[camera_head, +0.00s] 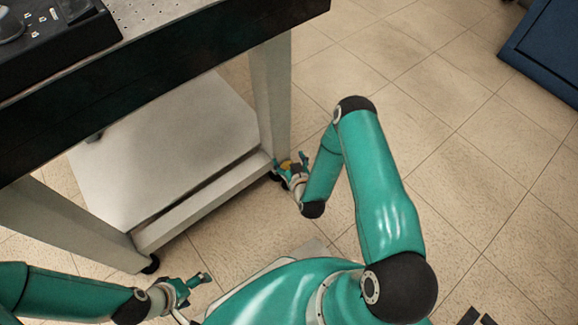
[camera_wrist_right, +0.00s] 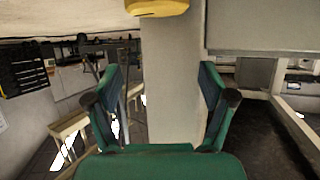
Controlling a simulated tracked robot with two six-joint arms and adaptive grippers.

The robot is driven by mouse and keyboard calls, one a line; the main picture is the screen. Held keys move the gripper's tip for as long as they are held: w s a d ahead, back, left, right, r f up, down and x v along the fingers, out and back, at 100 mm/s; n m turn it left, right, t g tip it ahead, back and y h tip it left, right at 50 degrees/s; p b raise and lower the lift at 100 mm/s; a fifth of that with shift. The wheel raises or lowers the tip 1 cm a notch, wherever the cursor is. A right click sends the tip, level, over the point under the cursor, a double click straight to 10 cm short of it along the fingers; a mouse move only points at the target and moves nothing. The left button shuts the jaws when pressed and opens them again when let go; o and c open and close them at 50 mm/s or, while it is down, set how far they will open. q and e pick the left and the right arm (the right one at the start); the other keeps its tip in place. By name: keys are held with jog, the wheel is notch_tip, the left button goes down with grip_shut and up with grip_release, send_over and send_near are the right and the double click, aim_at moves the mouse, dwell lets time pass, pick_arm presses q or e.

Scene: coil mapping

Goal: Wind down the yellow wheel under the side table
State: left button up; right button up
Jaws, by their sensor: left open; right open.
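The side table has a dark, thick top (camera_head: 170,70), pale legs and a white lower shelf (camera_head: 165,135). A small bit of the yellow wheel (camera_head: 286,165) shows at the foot of the table's right leg, partly hidden by my right gripper (camera_head: 292,163). In the right wrist view, the yellow wheel (camera_wrist_right: 157,8) is cut off by the top edge. There the pale leg (camera_wrist_right: 173,75) stands between the open, empty fingers of my right gripper (camera_wrist_right: 160,78). My left gripper (camera_head: 192,296) is open and empty, low, right of the front leg's black caster (camera_head: 150,264).
A black control box (camera_head: 60,40) and a perforated plate (camera_head: 155,15) rest on the tabletop. A blue cabinet (camera_head: 548,45) stands at the far right. The tiled floor (camera_head: 470,130) right of my right arm is clear.

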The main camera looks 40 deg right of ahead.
jog(key=shift+r, duration=1.75)
jog(key=shift+a, duration=0.1)
